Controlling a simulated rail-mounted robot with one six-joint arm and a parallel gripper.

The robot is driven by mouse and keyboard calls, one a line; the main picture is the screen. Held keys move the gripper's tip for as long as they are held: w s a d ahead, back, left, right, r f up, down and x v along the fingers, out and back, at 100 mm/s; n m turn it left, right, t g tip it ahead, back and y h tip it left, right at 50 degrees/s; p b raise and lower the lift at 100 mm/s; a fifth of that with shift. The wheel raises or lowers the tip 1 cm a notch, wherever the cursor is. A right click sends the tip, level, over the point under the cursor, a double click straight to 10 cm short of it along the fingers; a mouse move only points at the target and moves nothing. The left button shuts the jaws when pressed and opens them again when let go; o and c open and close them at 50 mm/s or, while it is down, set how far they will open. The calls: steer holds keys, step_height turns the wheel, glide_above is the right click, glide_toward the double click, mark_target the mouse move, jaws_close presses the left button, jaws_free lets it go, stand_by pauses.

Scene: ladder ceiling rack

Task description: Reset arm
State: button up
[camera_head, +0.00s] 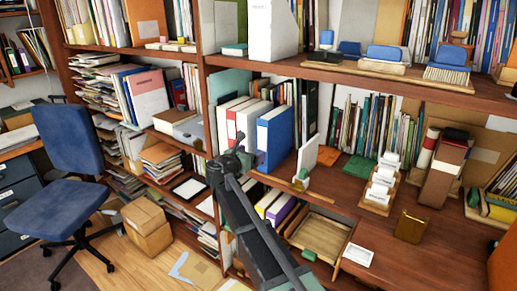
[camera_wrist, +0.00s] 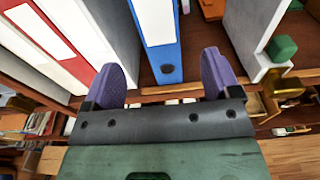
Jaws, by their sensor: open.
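My gripper (camera_wrist: 163,76) shows in the wrist view with its two purple fingers spread apart and nothing between them. A blue binder (camera_wrist: 160,42) stands ahead of the gap, its lower spine seen between the fingers. In the head view my dark arm rises from the bottom middle to the shelf, and its end is in front of the binders, left of the blue binder (camera_head: 275,138). The fingers are hard to make out there. I cannot tell whether they touch the shelf or a binder.
White binders with red labels (camera_wrist: 40,35) stand left of the blue one. A white bookend (camera_head: 308,158) is to the right, with a green block (camera_wrist: 282,48) beside it in the wrist view. A wooden tray (camera_head: 320,237) lies below. A blue chair (camera_head: 68,140) stands left.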

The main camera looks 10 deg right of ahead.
steer(key=s+d+f+m+g+y+p, duration=0.15)
steer(key=s+f+m+g, duration=0.25)
steer(key=s+m, duration=0.45)
steer(key=s+d+f+m+g+y+p, duration=0.1)
steer(key=s+d+f+m+g+y, duration=0.3)
steer(key=s+m, duration=0.45)
steer(key=s+d+m+g+y+p, duration=0.1)
steer(key=s+m+g+y+p, duration=0.3)
steer(key=s+m, duration=0.6)
steer(key=s+y, duration=0.2)
steer(key=s, duration=0.6)
steer(key=shift+s+d+f, duration=0.3)
steer(key=shift+f, duration=0.1)
